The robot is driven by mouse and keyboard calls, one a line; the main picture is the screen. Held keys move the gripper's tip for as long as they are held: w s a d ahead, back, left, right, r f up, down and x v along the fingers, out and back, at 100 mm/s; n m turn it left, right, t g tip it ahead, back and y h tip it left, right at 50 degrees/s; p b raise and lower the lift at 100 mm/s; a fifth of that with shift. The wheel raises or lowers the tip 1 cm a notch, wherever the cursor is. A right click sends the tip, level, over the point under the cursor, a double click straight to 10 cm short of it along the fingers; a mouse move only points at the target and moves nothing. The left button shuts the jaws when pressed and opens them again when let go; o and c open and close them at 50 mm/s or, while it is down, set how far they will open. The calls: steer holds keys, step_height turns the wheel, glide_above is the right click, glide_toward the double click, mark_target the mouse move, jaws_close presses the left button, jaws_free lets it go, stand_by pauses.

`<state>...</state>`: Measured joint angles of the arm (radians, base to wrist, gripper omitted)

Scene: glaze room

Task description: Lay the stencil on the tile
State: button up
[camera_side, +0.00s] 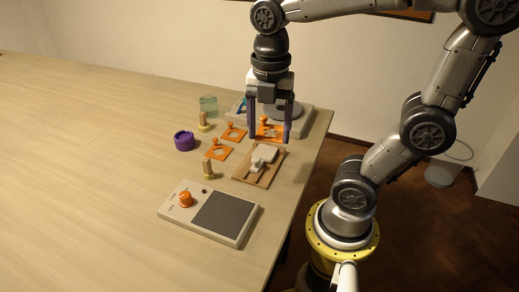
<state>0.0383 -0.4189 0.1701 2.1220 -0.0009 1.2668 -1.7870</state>
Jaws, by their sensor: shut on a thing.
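My gripper (270,138) points down over the far right part of the table, its two dark fingers on either side of an orange stencil (275,131) with a round knob. The fingers are shut on this stencil; its height above the surface is hard to judge. Two more orange stencils with knobs lie to the left, one farther back (233,133) and one nearer (218,152). A brown board (246,175) in front of the gripper carries pale blocky pieces (263,156); I cannot tell whether one is the tile.
A pale grey unit with a round disc (297,115) stands behind the gripper. A purple pot (184,141), a greenish clear block (208,104) and two wooden-handled tools (204,122) stand left. A flat device with a dark pad (224,214) is in front. The table's left side is clear.

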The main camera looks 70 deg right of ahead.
mark_target(277, 126)
steer(key=s+d+r+m, duration=0.1)
steer(key=s+d+m, duration=0.15)
steer(key=s, duration=0.65)
steer(key=shift+n, duration=0.25)
steer(key=w+d+f, duration=0.1)
steer(key=w, duration=0.2)
steer(key=w+d+f, duration=0.1)
steer(key=w, duration=0.2)
steer(key=w+d+f, duration=0.1)
steer(key=w, duration=0.2)
steer(key=shift+f, duration=0.4)
steer(key=w+f, duration=0.2)
steer(key=w+d+f, duration=0.1)
steer(key=w+f, duration=0.1)
steer(key=f, duration=0.1)
steer(key=shift+d, duration=0.15)
steer(key=shift+w+d+f, duration=0.1)
steer(key=shift+w+f, duration=0.1)
steer(key=shift+f, duration=0.75)
steer(key=shift+w+f, duration=0.15)
steer(key=shift+f, duration=0.8)
steer(key=shift+f, duration=0.15)
steer(key=o, duration=1.3)
steer(key=shift+c, duration=0.2)
